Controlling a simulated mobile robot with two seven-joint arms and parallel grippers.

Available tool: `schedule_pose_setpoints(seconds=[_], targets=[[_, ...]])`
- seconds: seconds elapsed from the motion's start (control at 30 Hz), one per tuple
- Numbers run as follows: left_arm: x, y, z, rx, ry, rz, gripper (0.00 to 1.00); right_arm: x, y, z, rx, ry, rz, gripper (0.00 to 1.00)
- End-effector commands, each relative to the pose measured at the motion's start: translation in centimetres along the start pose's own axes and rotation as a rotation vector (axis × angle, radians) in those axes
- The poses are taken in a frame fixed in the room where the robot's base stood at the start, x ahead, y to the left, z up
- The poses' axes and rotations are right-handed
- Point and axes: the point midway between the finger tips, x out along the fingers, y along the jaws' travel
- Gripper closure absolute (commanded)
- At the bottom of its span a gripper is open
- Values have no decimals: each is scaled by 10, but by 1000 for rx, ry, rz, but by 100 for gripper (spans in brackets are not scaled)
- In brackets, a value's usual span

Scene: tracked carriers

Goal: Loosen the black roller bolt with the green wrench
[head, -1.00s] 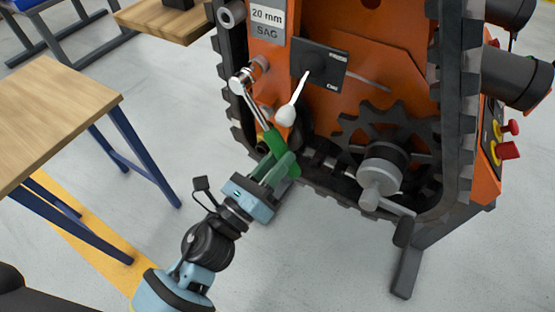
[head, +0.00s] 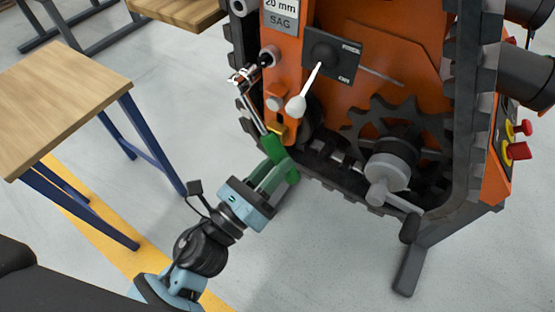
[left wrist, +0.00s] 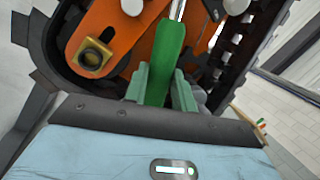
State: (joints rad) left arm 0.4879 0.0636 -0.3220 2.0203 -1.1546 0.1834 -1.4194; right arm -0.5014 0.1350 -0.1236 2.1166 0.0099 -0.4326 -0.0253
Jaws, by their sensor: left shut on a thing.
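My left gripper (head: 266,186) is shut on the green handle of the wrench (head: 274,146), in front of the orange carrier's lower left side. The wrench's silver shaft runs up and left to its head (head: 243,77). A dark-ended bolt (head: 267,56) sticks out of the orange plate just right of and above the head. The two look slightly apart, but the depth is hard to tell. In the left wrist view the green handle (left wrist: 163,62) stands upright between the fingers, and the wrench head is out of frame. My right gripper is out of view.
A white-knobbed lever (head: 297,106) and a crank (head: 385,176) project to the right. The black track (head: 245,130) borders the plate. A wooden table (head: 60,100) stands left; the floor between is clear.

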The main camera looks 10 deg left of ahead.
Motion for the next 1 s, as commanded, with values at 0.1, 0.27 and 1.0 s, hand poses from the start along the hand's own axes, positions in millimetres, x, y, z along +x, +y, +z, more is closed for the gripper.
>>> schedule_pose_setpoints(seconds=[0.1, 0.27, 1.0], targets=[[-1, -1, 2, 1, -3, -2, 100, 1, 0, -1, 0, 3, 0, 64], [-1, -1, 2, 1, -3, -3, 100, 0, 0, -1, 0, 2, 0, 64], [-40, -11, 7, 0, -3, -2, 100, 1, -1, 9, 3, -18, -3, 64]])
